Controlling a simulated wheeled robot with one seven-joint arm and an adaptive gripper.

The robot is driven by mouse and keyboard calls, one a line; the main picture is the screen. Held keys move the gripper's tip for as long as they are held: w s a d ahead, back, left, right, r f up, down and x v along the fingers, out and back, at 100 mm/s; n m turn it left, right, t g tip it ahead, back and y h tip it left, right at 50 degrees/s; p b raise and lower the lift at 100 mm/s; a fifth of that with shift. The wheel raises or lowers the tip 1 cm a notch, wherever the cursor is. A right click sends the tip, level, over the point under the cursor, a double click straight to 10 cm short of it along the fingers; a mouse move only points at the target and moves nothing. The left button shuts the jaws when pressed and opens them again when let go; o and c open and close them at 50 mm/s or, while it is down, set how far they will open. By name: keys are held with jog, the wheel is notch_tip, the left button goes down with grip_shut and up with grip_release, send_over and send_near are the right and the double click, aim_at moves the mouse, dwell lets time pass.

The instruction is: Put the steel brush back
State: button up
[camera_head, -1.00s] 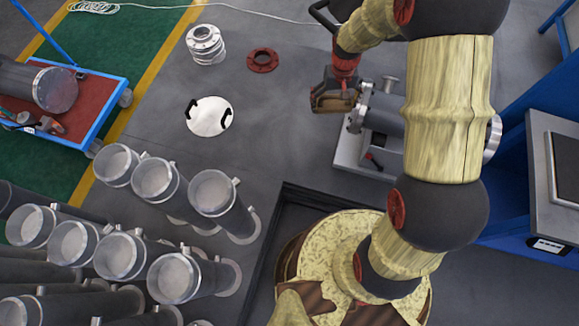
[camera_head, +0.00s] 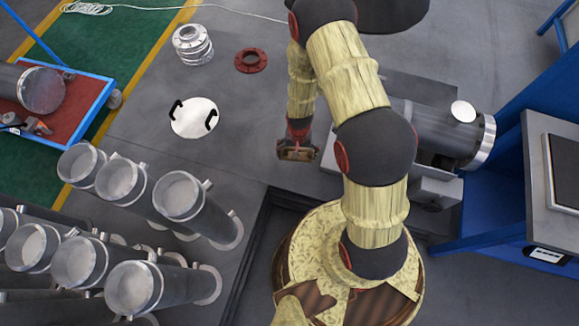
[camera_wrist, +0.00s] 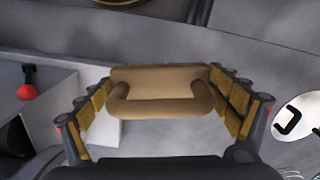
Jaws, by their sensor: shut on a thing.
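My gripper (camera_head: 297,152) hangs over the grey floor, left of the flanged shell in the head view. It is shut on a tan-brown block with rounded ends, which I take to be the steel brush (camera_wrist: 160,78). In the wrist view the brush lies crosswise between the two padded fingers. Its bristles cannot be made out. In the head view the brush shows only as a small brown shape at the fingertips.
The flanged shell (camera_head: 445,133) rests on a stand at right, partly behind my arm. A blue cart with a red top (camera_head: 62,118) holds tools at left. A white disc (camera_head: 194,118), red ring (camera_head: 251,60) and steel flanges (camera_head: 192,44) lie on the floor.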

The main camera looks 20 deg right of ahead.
jog(key=s+f+m, duration=0.2)
jog(key=s+f, duration=0.5)
jog(key=f, duration=0.1)
jog(key=b, duration=0.2)
send_over(290, 166)
jog(key=f, duration=0.6)
jog(key=s+f, duration=0.1)
jog(key=f, duration=0.2)
jog(key=shift+f, duration=0.15)
jog(key=shift+w+f+b, duration=0.4)
jog(key=shift+w+f, duration=0.1)
jog(key=shift+f, duration=0.2)
jog(key=shift+f+b, duration=0.4)
jog(key=shift+f, duration=0.9)
jog(key=shift+f, duration=0.15)
jog(key=o, duration=0.9)
